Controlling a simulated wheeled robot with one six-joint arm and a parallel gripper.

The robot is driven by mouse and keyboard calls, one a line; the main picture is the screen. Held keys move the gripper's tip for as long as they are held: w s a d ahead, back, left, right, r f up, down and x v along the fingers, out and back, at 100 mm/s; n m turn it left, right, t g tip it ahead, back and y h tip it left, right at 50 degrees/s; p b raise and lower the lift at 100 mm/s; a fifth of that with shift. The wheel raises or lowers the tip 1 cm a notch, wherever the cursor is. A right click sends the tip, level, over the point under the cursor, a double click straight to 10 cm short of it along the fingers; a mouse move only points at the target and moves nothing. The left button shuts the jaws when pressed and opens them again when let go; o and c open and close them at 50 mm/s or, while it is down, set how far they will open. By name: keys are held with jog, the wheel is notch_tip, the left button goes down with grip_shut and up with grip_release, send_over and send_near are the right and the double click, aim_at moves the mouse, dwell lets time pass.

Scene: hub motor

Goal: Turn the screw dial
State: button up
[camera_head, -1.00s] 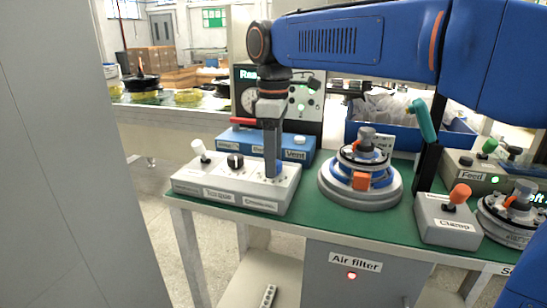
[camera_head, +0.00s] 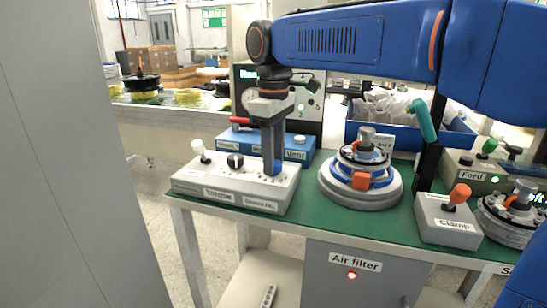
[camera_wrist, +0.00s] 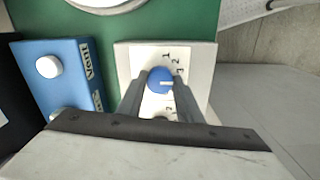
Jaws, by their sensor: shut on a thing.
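The screw dial is a blue knob with a white pointer line (camera_wrist: 160,79) on the white control box (camera_head: 190,184). In the wrist view the pointer aims right, and printed numbers stand around the knob. My gripper (camera_head: 272,172) points straight down at the right end of the box. In the wrist view its fingers (camera_wrist: 160,88) stand on either side of the blue knob and are shut on it. In the head view the fingers hide most of the knob.
The same box carries a white-tipped lever (camera_head: 198,147) and a black knob (camera_head: 235,160). A blue box labelled Vent (camera_head: 295,154) stands close behind. The round hub motor fixture (camera_head: 361,190) is to the right, with the Clamp box (camera_head: 447,220) beyond.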

jog(key=shift+m, duration=1.3)
jog(key=o, duration=1)
jog(key=shift+o, duration=0.2)
notch_tip(320, 180, up, 17)
jog(key=shift+r, duration=0.2)
